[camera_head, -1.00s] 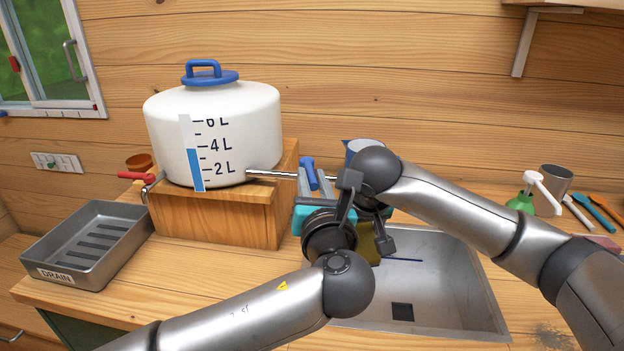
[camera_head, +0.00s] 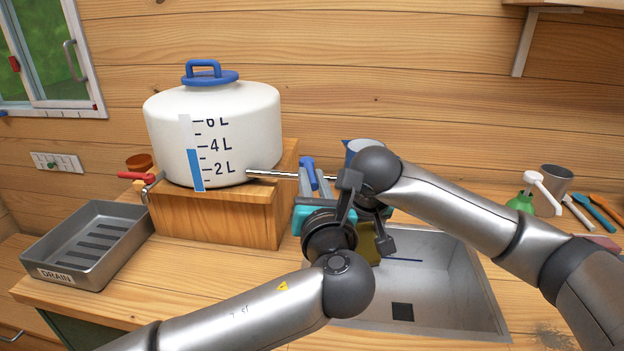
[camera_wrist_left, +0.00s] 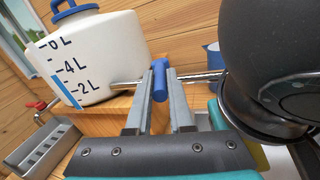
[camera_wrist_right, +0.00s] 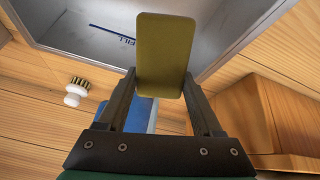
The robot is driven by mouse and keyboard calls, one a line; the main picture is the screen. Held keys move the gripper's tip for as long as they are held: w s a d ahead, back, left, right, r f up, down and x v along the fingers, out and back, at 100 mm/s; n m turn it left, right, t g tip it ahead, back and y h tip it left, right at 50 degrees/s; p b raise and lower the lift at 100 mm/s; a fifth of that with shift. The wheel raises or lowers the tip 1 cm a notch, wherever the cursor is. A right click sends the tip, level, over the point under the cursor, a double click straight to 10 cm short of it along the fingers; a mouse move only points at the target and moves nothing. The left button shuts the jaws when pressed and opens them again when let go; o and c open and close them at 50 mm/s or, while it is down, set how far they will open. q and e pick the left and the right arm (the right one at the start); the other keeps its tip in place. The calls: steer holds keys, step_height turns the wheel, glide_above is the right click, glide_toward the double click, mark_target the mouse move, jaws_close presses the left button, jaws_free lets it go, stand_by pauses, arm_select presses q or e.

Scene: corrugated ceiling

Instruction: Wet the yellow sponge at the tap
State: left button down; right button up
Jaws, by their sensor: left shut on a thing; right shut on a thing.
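The white water tank (camera_head: 212,125) with a blue lid stands on a wooden block. A metal tap pipe (camera_head: 272,174) runs right from it. My left gripper (camera_wrist_left: 160,82) is shut on the blue tap lever (camera_wrist_left: 160,80); the lever also shows in the head view (camera_head: 307,168). My right gripper (camera_wrist_right: 161,82) is shut on the yellow sponge (camera_wrist_right: 165,50), which looks dark olive. In the head view the sponge (camera_head: 366,250) is partly hidden by my grippers, over the sink's left part. The spout is hidden, and I see no water stream.
The metal sink (camera_head: 450,290) is right of centre. A grey drain tray (camera_head: 75,268) sits at the left. The front-left counter is clear.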

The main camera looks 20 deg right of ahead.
arm_select(q)
steer(key=shift+a+f, duration=0.1)
stand_by(0.4)
steer(key=shift+w+a+m+g+h, duration=0.15)
steer(key=shift+a+m+g+h, duration=0.2)
steer(key=shift+m+h, duration=0.4)
steer(key=shift+w+a+m+g+h, duration=0.15)
steer(key=shift+m+g+h, duration=0.3)
steer(key=shift+h, duration=0.55)
steer(key=shift+w+a+m+g+h, duration=0.1)
steer(key=shift+a+m+g+h, duration=0.25)
steer(key=shift+m+h, duration=0.4)
steer(key=c, duration=0.8)
jaws_free()
steer(key=shift+s, duration=0.1)
steer(key=v, duration=1.2)
arm_select(e)
steer(key=shift+s+a, duration=0.1)
